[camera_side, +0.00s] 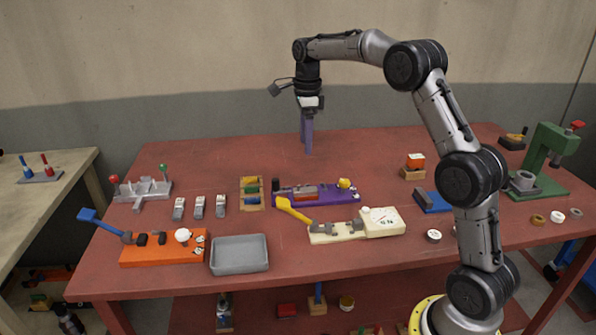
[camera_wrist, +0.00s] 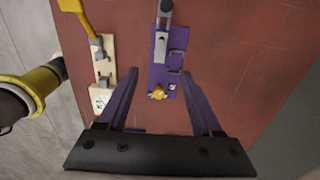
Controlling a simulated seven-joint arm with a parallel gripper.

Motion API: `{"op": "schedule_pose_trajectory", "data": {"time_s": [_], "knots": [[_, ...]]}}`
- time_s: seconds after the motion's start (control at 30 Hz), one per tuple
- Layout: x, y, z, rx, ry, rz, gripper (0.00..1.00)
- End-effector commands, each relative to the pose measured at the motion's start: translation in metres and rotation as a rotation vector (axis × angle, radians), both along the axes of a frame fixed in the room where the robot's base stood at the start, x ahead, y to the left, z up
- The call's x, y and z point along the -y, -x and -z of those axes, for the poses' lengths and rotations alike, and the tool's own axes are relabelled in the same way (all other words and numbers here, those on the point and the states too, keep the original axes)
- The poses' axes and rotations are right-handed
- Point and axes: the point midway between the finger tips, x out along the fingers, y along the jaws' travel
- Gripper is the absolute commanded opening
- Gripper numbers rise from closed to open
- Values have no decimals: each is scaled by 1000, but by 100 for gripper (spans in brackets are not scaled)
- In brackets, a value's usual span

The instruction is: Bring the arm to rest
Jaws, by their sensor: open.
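My gripper (camera_side: 307,135) hangs pointing down above the back middle of the red table (camera_side: 390,150), with its purple fingers well clear of the tabletop. In the wrist view my gripper (camera_wrist: 165,92) has its two purple fingers spread apart, with nothing held between them. Below it lies the purple fixture (camera_side: 325,194) with a yellow knob and a grey handle; it also shows in the wrist view (camera_wrist: 158,75), beyond the fingertips. My arm is raised and bent, reaching from the base at the right front.
A cream fixture (camera_side: 350,237) with a yellow lever, an orange fixture (camera_side: 135,254) with a blue lever and a grey tray (camera_side: 240,268) stand along the front. A green press (camera_side: 545,160) stands at the right. The back of the table is mostly clear.

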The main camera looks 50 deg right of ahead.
Motion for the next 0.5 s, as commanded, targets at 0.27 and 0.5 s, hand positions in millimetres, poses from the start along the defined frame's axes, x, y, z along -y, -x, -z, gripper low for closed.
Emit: {"op": "schedule_pose_trajectory", "data": {"time_s": [0.27,0.5], "knots": [[-68,48,-101,164,53,-136,67],[-123,132,-137,271,122,-506,67]]}}
